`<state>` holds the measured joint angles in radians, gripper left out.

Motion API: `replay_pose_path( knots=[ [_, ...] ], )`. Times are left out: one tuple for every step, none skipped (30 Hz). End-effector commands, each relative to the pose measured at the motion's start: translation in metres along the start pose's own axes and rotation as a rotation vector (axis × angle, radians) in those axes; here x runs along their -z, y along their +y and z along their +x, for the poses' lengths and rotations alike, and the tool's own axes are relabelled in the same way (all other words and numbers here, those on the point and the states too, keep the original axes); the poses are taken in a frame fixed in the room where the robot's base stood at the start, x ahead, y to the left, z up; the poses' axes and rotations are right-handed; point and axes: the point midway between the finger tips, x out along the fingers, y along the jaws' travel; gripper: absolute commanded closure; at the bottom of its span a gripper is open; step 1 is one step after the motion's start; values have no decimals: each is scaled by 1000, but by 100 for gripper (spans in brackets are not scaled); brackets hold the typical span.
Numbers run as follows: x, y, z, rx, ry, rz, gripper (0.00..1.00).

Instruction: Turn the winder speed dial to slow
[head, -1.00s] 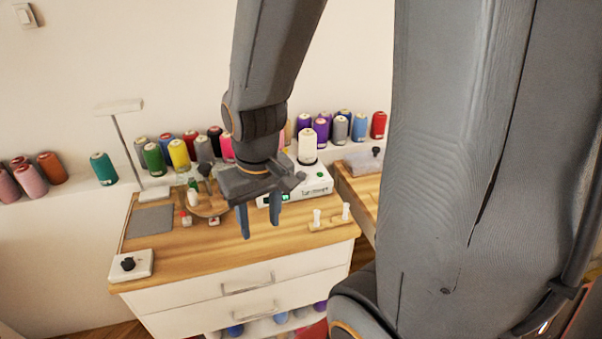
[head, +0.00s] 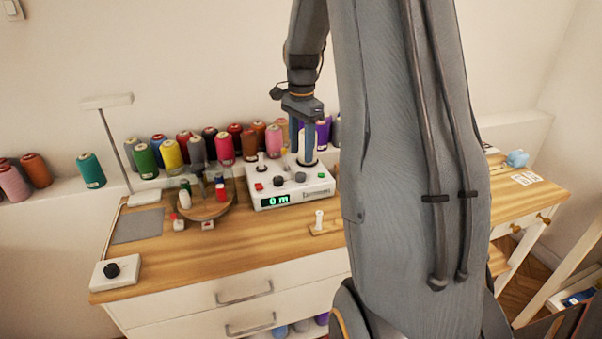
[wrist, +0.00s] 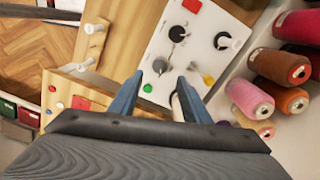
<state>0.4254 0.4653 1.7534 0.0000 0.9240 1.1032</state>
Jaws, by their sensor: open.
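The white winder (head: 290,196) stands on the wooden table with a green "0 m" display. In the wrist view, a dark round dial (wrist: 176,33) and a grey knob with a pointer (wrist: 160,65) show on the white panel. I cannot tell which is the speed dial or read its marks. My gripper (head: 302,158) points down, open and empty, above the back right of the winder. Its fingers (wrist: 158,92) are apart near the panel's green-button end.
A cream thread cone (head: 308,146) stands behind my fingers. Several coloured cones line the back ledge. A round wooden tray (head: 206,207) with spools lies left of the winder, and a peg holder (head: 324,229) lies in front. A small knob box (head: 118,270) sits at the table's left corner.

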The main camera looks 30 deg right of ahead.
Motion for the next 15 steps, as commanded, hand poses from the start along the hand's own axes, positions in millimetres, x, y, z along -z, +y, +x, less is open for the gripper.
replay_pose_path(
  knots=[
    [0, 1, 5, -3, -2, 1, 57],
    [0, 1, 8, -3, -1, 0, 57],
    [-1, 1, 14, -3, -1, -1, 57],
    [-1, 1, 18, -3, -2, -1, 57],
    [-1, 2, 23, -3, -1, -2, 57],
    [-1, 2, 30, -4, -2, -2, 57],
    [-1, 2, 34, -3, -2, -2, 57],
    [-1, 2, 39, -3, -1, -2, 57],
    [-1, 2, 45, -4, -2, -3, 57],
    [-1, 2, 49, -3, -1, -3, 57],
    [-1, 2, 53, -2, -1, -3, 57],
    [-1, 2, 58, -2, -1, -3, 57],
    [-1, 2, 61, -2, -1, -3, 57],
    [-1, 1, 64, -1, 0, -3, 57],
    [-1, 1, 67, 0, 0, -4, 57]
  ],
)
